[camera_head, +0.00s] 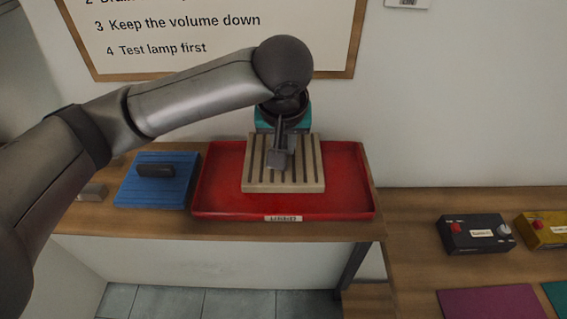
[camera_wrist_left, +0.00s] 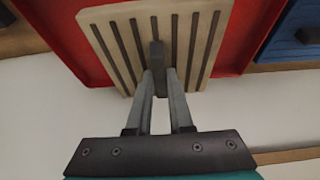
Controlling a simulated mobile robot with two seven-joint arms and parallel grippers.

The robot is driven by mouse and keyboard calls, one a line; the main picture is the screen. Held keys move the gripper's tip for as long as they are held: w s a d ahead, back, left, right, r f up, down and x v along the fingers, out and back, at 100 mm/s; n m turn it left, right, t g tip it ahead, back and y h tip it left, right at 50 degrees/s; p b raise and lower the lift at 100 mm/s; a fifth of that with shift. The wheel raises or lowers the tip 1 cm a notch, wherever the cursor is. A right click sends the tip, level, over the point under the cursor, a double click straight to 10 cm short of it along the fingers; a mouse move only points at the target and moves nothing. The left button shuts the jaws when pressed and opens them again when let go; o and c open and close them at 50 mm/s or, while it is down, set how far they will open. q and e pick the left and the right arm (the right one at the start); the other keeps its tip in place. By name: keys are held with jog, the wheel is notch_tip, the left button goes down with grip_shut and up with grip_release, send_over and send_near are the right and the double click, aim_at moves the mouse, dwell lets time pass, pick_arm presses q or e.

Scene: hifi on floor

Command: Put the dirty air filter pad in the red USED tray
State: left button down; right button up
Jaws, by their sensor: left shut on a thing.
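The dirty air filter pad (camera_head: 308,172) is a beige slab with dark stripes and a dark grip tab (camera_wrist_left: 157,55) in its middle. It is over the red USED tray (camera_head: 218,180); I cannot tell whether it touches the tray floor. My left gripper (camera_head: 281,158) is shut on the pad's tab, and the left wrist view shows its fingers (camera_wrist_left: 159,77) closed around it. The pad and red tray (camera_wrist_left: 90,48) also fill the top of that view. The tray's label is on its front edge. My right gripper is not in view.
A blue pad (camera_head: 155,190) with a dark handle lies left of the tray on the wooden shelf (camera_head: 240,229). At the right, a lower wooden surface holds a black box (camera_head: 474,234), a yellow box (camera_head: 545,230) and a purple mat (camera_head: 490,302). A wall stands close behind.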

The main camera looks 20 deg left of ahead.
pick_arm(q)
jog(key=shift+f, duration=2.6)
jog(key=shift+f, duration=0.15)
jog(key=c, duration=0.8)
grip_release()
jog(key=p+v, duration=0.1)
jog(key=v, duration=1.1)
